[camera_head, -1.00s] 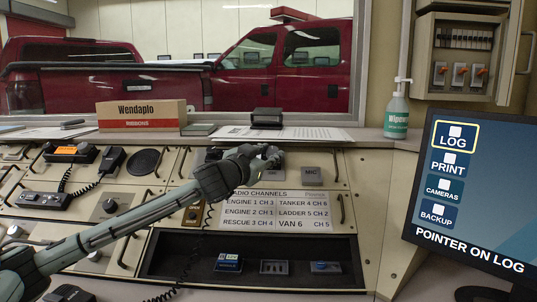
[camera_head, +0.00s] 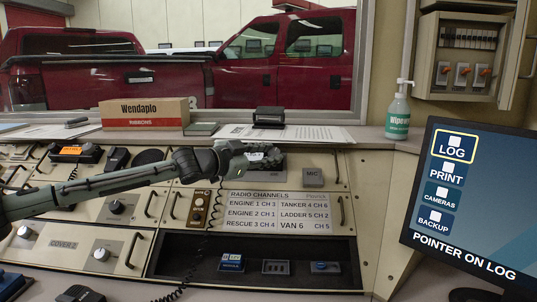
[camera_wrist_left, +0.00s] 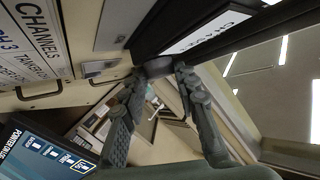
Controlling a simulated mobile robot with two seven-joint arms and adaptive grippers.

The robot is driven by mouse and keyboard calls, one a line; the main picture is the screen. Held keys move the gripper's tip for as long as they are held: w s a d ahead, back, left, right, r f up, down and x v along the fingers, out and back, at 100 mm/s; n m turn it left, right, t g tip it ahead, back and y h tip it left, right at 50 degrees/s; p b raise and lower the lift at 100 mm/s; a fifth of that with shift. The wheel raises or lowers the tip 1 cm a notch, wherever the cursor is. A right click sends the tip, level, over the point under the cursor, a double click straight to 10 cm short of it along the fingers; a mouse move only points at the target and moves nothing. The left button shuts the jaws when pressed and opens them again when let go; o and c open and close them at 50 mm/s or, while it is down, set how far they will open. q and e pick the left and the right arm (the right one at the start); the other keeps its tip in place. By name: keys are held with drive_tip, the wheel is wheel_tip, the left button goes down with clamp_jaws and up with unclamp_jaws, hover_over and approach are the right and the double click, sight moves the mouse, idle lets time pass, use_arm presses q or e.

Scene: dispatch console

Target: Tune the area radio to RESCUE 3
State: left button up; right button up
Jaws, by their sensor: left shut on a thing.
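The radio channels card (camera_head: 279,211) is on the sloped panel and lists RESCUE 3 as CH 4. A dark radio unit (camera_wrist_left: 215,22) with a white lettered label fills the top of the left wrist view. In the head view my left gripper (camera_head: 270,156) hides most of it, above the card. The knob's setting and the full label cannot be read. My right gripper is not in view.
A plate marked MIC (camera_head: 312,177) is just right of the gripper. A dark open shelf (camera_head: 200,264) with small items lies below the card. A monitor (camera_head: 470,205) stands at right. A box (camera_head: 144,115) and green bottle (camera_head: 397,112) stand on the ledge behind.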

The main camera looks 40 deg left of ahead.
use_arm(q)
drive_tip(key=shift+d+f, duration=0.1)
drive_tip(key=shift+d, duration=0.05)
drive_tip(key=o, duration=1.1)
drive_tip(key=shift+o, duration=0.2)
drive_tip(key=shift+r, duration=0.45)
wheel_tip(320, 180, up, 9)
